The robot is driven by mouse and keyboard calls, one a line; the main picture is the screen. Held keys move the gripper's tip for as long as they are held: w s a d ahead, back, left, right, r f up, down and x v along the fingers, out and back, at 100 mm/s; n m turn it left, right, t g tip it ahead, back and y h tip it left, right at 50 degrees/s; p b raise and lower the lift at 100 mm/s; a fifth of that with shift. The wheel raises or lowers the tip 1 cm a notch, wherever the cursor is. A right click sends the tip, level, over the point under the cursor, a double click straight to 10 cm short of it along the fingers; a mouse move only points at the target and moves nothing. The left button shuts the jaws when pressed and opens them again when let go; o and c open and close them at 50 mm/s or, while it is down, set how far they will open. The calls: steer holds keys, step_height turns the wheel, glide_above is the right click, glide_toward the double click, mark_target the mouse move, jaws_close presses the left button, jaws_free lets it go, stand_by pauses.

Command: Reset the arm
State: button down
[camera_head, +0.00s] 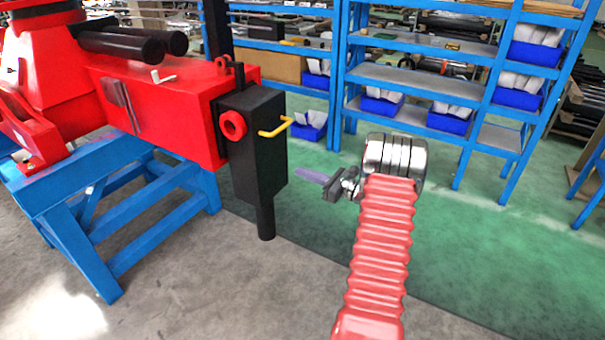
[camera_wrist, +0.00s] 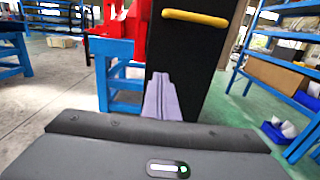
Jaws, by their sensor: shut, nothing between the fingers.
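My arm, in a red ribbed sleeve, rises at the right of the head view. My gripper (camera_head: 310,175) points left toward the black box (camera_head: 252,140) on the end of the red crane part, with a gap between them. Its purple fingers are shut with nothing between them. In the wrist view my gripper (camera_wrist: 160,90) shows its purple fingers together in front of the black box (camera_wrist: 188,60). The yellow handle (camera_head: 276,128) on the box is above and left of the fingertips, and it also shows in the wrist view (camera_wrist: 195,18).
The red crane part (camera_head: 170,100) rests on a blue stand (camera_head: 110,255) at the left. A black post (camera_head: 265,220) hangs below the box. Blue shelves (camera_head: 420,85) with bins stand behind. The green floor (camera_head: 480,250) at the right is clear.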

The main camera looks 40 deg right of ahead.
stand_by(0.4)
steer(key=s+a+f+n+g+y, duration=0.2)
steer(key=s+a+f+n+g, duration=0.2)
steer(key=a+f, duration=0.3)
steer(key=s+a+r+n+g, duration=0.1)
steer(key=s+a+n+g, duration=0.25)
steer(key=a, duration=0.25)
steer(key=s+a+r+n+g, duration=0.1)
steer(key=s+a+n+g, duration=0.2)
steer(key=a+n, duration=0.3)
steer(key=s+a+r+n+h, duration=0.2)
steer(key=s+a+r+n, duration=0.3)
steer(key=a+r+n, duration=0.1)
steer(key=s+a+r+n+g+h, duration=0.1)
steer(key=s+a+r+n+h, duration=0.1)
steer(key=s+a+r+n, duration=0.4)
steer(key=s+a+r+n+h, duration=0.3)
steer(key=s+a+r+n, duration=0.3)
steer(key=a, duration=0.8)
step_height(320, 180, up, 3)
steer(key=shift+a+f+n, duration=0.1)
steer(key=shift+a+n, duration=0.05)
steer(key=shift+n, duration=0.5)
